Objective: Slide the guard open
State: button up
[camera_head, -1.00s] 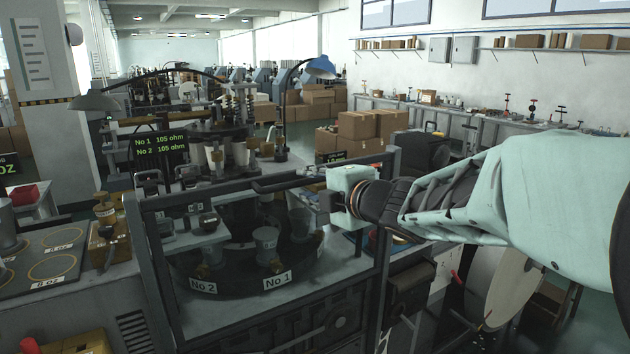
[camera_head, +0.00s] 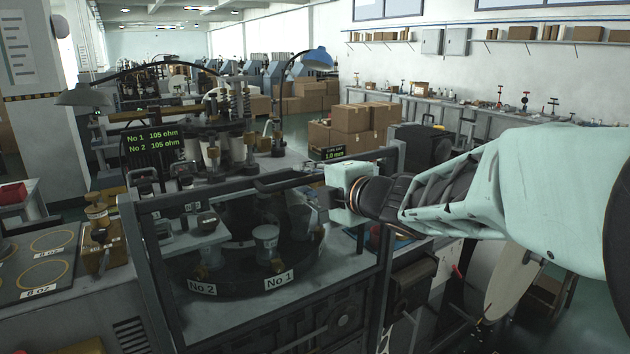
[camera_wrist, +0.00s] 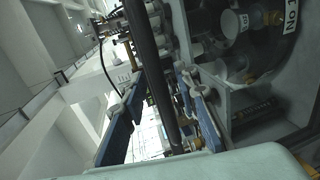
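The guard (camera_head: 126,218) is a dark-framed, see-through panel standing in front of the machine's round turntable (camera_head: 238,286). A dark handle bar (camera_head: 287,180) runs along its upper part. My gripper (camera_head: 322,196) is at the right end of that bar, its fingers partly hidden by its pale housing. In the wrist view my gripper (camera_wrist: 160,84) has its two blue fingers apart, with a dark bar (camera_wrist: 148,60) passing between them. Gaps show on both sides of the bar. The guard covers the front of the turntable, with cups and signs No 1 and No 2 visible behind it.
A side table with ringed pads (camera_head: 45,266) and a brass-coloured device (camera_head: 100,238) stand left of the guard. A display (camera_head: 333,154) and stacked cartons (camera_head: 352,118) are behind. A pale disc (camera_head: 516,281) stands below my arm at right. Open floor shows at far right.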

grip_shut()
notch_tip(320, 180, down, 39)
jog(key=b, duration=3.6)
jog(key=shift+r, duration=0.1)
grip_release()
jog(key=shift+r, duration=0.15)
